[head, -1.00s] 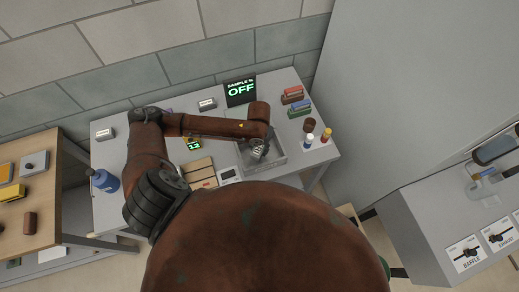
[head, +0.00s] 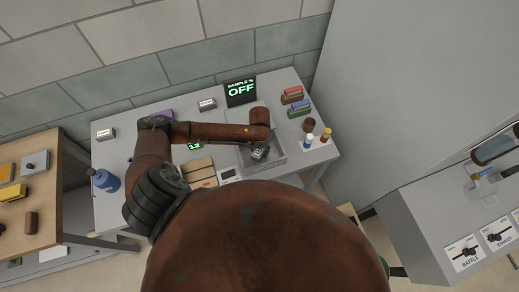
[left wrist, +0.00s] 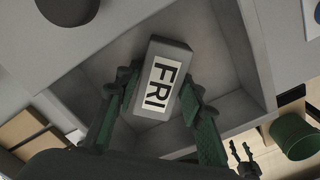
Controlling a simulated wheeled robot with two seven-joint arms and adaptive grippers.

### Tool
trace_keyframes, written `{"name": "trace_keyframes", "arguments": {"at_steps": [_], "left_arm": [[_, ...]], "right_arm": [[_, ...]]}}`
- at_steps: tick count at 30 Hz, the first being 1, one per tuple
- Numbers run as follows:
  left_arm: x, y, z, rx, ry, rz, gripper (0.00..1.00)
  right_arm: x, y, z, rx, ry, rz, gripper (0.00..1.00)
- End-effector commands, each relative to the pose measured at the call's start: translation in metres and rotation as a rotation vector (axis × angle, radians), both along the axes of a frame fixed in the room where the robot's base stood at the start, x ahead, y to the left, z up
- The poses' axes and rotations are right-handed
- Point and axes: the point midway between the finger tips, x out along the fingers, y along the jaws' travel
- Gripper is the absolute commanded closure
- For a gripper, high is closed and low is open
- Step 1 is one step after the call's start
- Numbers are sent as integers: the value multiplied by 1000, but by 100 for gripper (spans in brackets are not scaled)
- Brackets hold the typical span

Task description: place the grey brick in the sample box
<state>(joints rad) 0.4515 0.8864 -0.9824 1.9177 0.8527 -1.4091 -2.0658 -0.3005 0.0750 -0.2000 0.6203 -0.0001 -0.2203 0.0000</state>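The grey brick (left wrist: 160,78) has a white label reading FRI and is tilted in the left wrist view. My left gripper (left wrist: 160,92) has a green finger against each side of it, and they look shut on it. The brick is within the walls of the grey sample box (left wrist: 243,62); whether it touches the floor I cannot tell. In the head view my left gripper (head: 259,153) is over the box (head: 278,161), and the arm hides part of it. What looks like my right gripper (left wrist: 240,148) shows small at lower right in the left wrist view, fingers apart.
A sign (head: 241,91) reading OFF stands behind the box. Red and green blocks (head: 298,108), a brown cup (head: 309,125) and small bottles (head: 308,140) stand to its right. A blue bottle (head: 105,180) stands at the table's left end.

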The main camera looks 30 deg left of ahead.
Motion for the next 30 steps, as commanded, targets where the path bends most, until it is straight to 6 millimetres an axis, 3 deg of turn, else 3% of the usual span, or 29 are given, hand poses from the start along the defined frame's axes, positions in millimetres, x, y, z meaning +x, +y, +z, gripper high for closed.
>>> {"name": "trace_keyframes", "arguments": {"at_steps": [5, 16, 20, 30], "left_arm": [[0, 0, 0, 0, 0, 0, 50], [1, 0, 7, 0, -2, 0, 50], [1, 0, 26, 0, -4, -2, 50], [1, 0, 96, 0, -3, -1, 50]], "right_arm": [[0, 0, 0, 0, 0, 0, 47], [0, -6, 1, -6, 0, 1, 47], [0, -7, -1, -7, 0, 2, 47], [-1, -7, -5, -7, 1, 2, 47]]}}
